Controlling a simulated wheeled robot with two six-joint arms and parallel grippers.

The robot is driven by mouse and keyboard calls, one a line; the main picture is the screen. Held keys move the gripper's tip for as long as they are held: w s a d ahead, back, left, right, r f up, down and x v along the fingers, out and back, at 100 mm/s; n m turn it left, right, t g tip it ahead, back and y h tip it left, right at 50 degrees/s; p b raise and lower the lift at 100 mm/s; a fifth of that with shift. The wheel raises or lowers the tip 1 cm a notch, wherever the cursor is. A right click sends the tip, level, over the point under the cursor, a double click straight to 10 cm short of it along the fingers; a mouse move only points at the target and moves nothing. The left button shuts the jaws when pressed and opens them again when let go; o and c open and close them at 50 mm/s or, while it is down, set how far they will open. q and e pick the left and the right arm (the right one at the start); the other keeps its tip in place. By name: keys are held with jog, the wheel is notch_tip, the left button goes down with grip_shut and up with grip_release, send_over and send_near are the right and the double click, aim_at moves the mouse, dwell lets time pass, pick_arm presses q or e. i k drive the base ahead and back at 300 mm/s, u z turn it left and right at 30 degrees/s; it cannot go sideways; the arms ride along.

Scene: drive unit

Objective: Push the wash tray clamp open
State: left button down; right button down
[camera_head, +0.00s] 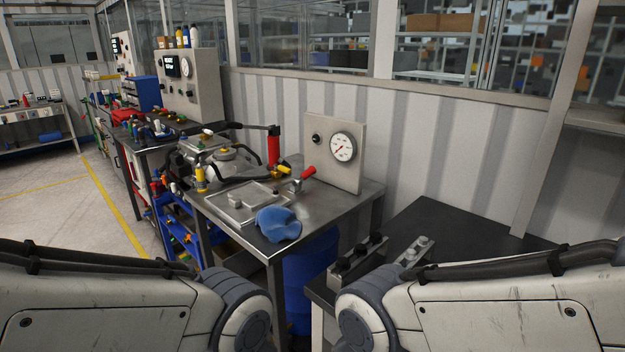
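A shallow grey metal tray (262,191) lies on the steel bench (335,197) in the middle of the view. A small clamp-like fitting with a red handle (304,178) sits at its right end. The handle slants up to the right. A taller upright red handle (273,150) on a dark lever stands just behind. I cannot tell for sure which of these is the wash tray clamp, or whether it is open. Both my arms show only as large white links along the bottom edge, and neither gripper is in view.
A blue cloth (278,224) hangs over the bench's front edge. A gauge panel (334,150) stands at the back right. Machinery with hoses (215,155) crowds the bench's left. A blue barrel (310,268) is below. A dark lower bench (440,225) with fixtures is at right.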

aim_at(311, 170)
jog(key=u, duration=1.45)
jog(key=i, duration=1.65)
jog(key=z, duration=1)
jog(key=i, duration=0.75)
jog(key=z, duration=0.85)
